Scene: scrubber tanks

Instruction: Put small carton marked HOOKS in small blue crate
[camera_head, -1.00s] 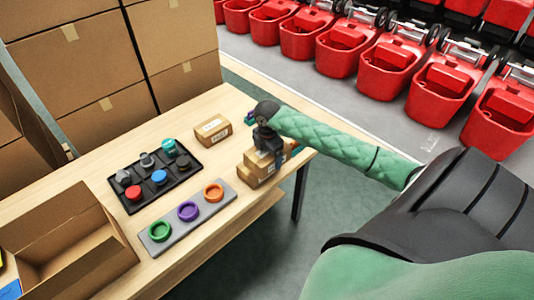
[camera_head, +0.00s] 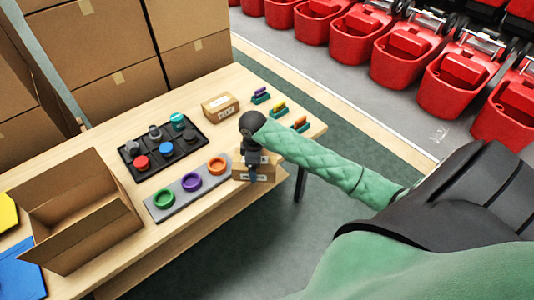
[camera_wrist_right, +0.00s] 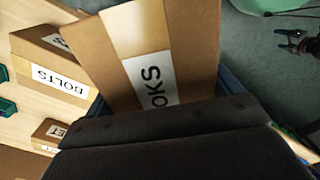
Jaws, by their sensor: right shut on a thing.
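My right gripper (camera_head: 252,172) is shut on a brown carton (camera_head: 268,160) at the table's right front edge. In the right wrist view, this carton (camera_wrist_right: 190,35) shows a white label reading "OKS", the rest of the word hidden by the dark gripper body. Blue parts show beside it; I cannot tell what they belong to. No small blue crate can be made out for certain. My left gripper (camera_wrist_right: 282,41) shows small at the upper right of the wrist view, apparently open and empty, away from the carton.
A carton (camera_head: 220,106) stands on the table; the wrist view shows a BOLTS carton (camera_wrist_right: 58,78) and a partly hidden one (camera_wrist_right: 46,132). Also present are a black tray (camera_head: 130,153), a grey strip with rings (camera_head: 177,188), coloured blocks (camera_head: 278,107) and an open cardboard box (camera_head: 95,225).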

